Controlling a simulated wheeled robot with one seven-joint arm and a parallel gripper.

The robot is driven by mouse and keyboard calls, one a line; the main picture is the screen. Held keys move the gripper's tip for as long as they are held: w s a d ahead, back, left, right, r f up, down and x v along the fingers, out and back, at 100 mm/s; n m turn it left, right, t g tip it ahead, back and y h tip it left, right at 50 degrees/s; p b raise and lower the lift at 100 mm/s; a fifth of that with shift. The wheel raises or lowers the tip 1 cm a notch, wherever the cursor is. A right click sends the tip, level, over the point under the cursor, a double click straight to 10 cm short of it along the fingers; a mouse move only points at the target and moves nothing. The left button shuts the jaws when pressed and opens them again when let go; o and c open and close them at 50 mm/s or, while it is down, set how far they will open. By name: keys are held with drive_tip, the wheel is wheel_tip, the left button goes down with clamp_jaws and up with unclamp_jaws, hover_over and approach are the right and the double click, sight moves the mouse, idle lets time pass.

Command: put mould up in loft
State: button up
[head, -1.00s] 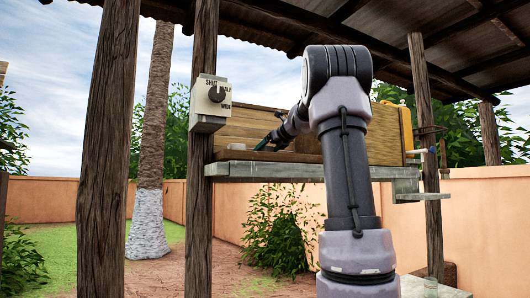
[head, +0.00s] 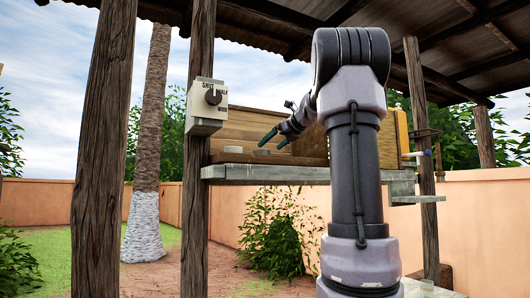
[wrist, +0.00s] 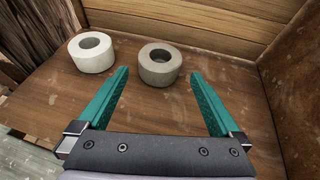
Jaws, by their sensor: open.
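A thick grey ring (wrist: 159,64), probably the mould, lies flat on the brown wooden floor of the loft (wrist: 75,104). In the wrist view it sits just beyond and between my fingertips, with its hole facing up and no finger touching it. My gripper (wrist: 160,74) is open, with green fingers spread to either side. In the head view my gripper (head: 271,143) hangs tilted down to the left over the loft, above two small grey rounds.
A paler ring (wrist: 91,52) lies to the left in the loft. A plank wall (wrist: 195,25) closes the back and a brown side wall (wrist: 298,80) the right. A dial box (head: 207,106) is on the post (head: 197,205) left of the loft.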

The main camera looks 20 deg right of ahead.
drive_tip(key=v, duration=0.4)
drive_tip(key=shift+s, duration=0.2)
idle(0.3)
